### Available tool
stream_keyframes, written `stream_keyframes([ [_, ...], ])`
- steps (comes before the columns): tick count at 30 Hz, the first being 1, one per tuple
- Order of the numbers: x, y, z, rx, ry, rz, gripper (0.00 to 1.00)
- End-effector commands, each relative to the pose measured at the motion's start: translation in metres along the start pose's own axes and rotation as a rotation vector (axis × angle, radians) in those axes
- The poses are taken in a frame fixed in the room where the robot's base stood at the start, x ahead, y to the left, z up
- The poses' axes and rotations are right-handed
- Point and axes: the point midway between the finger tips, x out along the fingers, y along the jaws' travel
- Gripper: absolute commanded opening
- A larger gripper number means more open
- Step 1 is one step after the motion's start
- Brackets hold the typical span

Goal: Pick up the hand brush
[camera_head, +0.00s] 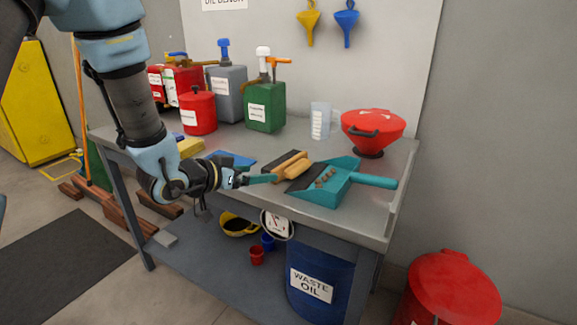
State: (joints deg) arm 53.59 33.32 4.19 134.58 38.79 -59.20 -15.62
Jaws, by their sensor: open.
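The hand brush (297,167) lies on the bench top, with a wooden body and dark bristles. My gripper (241,181) is open, low over the bench's front edge, just left of the brush. Its fingertips are small and partly unclear, and any contact with the brush cannot be told.
The bench (372,219) carries a red funnel (373,128), a clear jug (320,121), a green can (265,106), a grey can (227,94) and red containers (198,112) along the back. A blue waste oil drum (312,285) stands below. A red bin (453,290) stands at right.

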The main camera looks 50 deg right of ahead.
Motion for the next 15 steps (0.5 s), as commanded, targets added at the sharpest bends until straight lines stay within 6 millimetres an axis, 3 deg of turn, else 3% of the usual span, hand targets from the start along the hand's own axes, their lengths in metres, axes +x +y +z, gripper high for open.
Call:
stream_keyframes([
  [9, 0.04, 0.0, 0.006, 0.0, -0.001, 0.001, 0.97],
  [15, 0.045, -0.001, 0.006, 0.0, 0.001, 0.0, 0.97],
])
